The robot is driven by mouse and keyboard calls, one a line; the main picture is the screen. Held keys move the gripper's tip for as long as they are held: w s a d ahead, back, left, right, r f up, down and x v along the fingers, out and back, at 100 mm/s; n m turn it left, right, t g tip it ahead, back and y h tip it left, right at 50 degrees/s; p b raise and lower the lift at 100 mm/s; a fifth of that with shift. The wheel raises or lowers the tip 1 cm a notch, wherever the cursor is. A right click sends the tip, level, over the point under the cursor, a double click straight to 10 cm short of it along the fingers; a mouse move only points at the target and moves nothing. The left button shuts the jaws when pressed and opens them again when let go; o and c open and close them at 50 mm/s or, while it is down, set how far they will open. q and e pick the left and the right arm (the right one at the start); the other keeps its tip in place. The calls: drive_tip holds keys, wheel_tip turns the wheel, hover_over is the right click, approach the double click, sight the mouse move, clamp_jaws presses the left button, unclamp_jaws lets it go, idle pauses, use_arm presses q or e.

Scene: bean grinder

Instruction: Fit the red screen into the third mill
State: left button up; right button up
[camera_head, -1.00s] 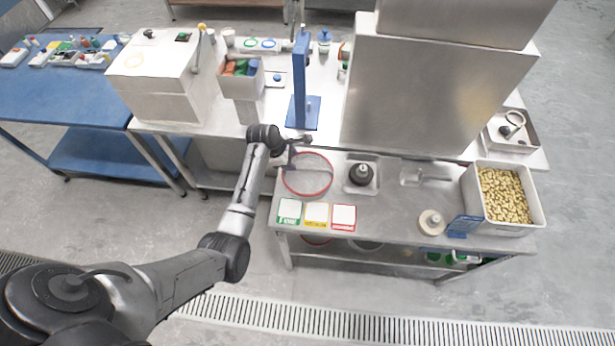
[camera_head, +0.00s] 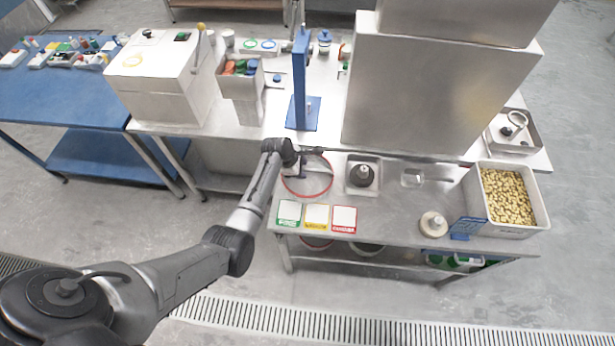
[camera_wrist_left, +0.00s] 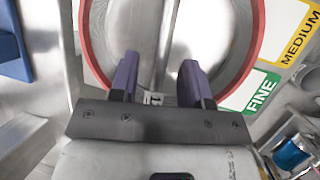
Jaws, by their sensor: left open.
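The red screen (camera_head: 331,183) is a round ring with a thin red rim. It lies at the left end of the steel table, behind the colour cards. My left gripper (camera_head: 303,170) is over the far left part of the ring. In the left wrist view, the red rim (camera_wrist_left: 258,40) curves around and beyond the fingers of my left gripper (camera_wrist_left: 157,78). The fingers are apart with nothing clearly held between them. I cannot tell whether they touch the screen. I cannot tell which machine is the third mill. My right gripper is not in view.
Green, yellow and red cards (camera_head: 317,215) lie in front of the screen. A dark knobbed part (camera_head: 362,175) sits in a tray to its right. A bean bin (camera_head: 475,205) stands at the right end. A large steel housing (camera_head: 430,90) and a blue stand (camera_head: 300,85) rise behind.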

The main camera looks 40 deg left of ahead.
use_arm(q)
drive_tip(key=shift+c, duration=0.2)
clamp_jaws()
idle(0.4)
